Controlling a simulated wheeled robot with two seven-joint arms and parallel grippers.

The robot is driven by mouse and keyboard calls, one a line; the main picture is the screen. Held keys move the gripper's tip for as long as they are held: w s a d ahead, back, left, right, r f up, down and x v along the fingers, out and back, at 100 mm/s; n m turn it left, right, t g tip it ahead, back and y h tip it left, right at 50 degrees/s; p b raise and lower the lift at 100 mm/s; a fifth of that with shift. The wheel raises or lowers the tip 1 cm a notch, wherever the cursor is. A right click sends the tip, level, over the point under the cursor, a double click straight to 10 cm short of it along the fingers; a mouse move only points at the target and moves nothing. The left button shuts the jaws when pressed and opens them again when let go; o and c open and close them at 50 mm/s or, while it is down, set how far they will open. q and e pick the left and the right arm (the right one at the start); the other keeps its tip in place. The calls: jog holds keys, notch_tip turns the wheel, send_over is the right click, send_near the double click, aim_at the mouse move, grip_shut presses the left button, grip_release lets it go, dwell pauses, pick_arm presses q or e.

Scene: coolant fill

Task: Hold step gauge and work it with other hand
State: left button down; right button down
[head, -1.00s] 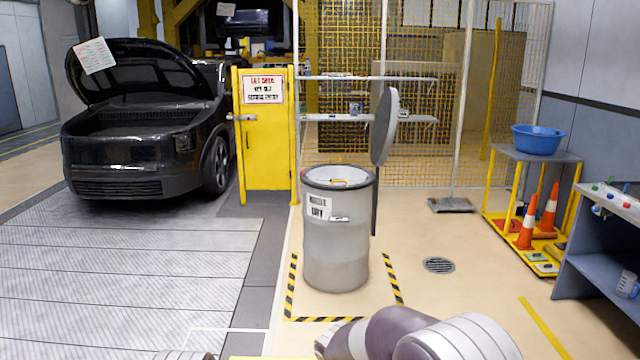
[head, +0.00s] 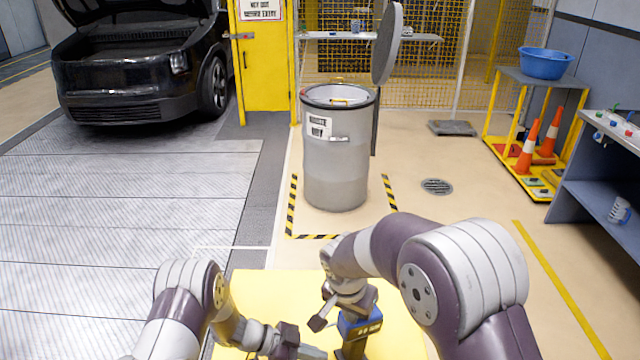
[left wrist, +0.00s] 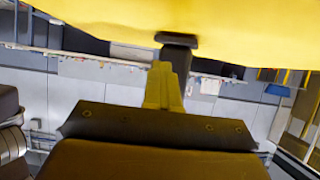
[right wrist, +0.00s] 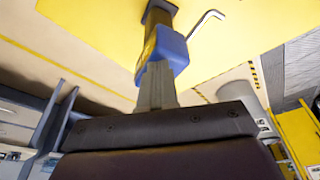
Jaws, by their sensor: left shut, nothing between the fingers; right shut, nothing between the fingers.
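A blue device with a yellow marking (head: 362,322) and a dark lower part stands over the yellow top at the bottom of the head view; it seems to be the step gauge. It also shows in the right wrist view (right wrist: 170,50). My right gripper (right wrist: 157,78) is shut, its fingertips right at the blue body; whether they touch is unclear. My left gripper (head: 316,352) is shut, left of the device's dark lower part. In the left wrist view its fingers (left wrist: 164,78) point at a black post (left wrist: 177,50) under the yellow surface's edge.
The yellow top (head: 250,290) is largely bare. A bent silver rod (right wrist: 207,18) shows over it in the right wrist view. Beyond stand a grey drum (head: 335,165) with a raised lid, a black car (head: 120,75), a yellow cart (head: 520,150) and a blue bench (head: 590,180).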

jog(key=shift+d, duration=0.15)
jog(key=shift+s, duration=0.1)
jog(key=w+v, duration=0.1)
jog(key=v, duration=0.4)
jog(key=shift+s+d+r, duration=0.15)
jog(key=shift+s+r, duration=0.2)
jog(key=shift+r, duration=0.2)
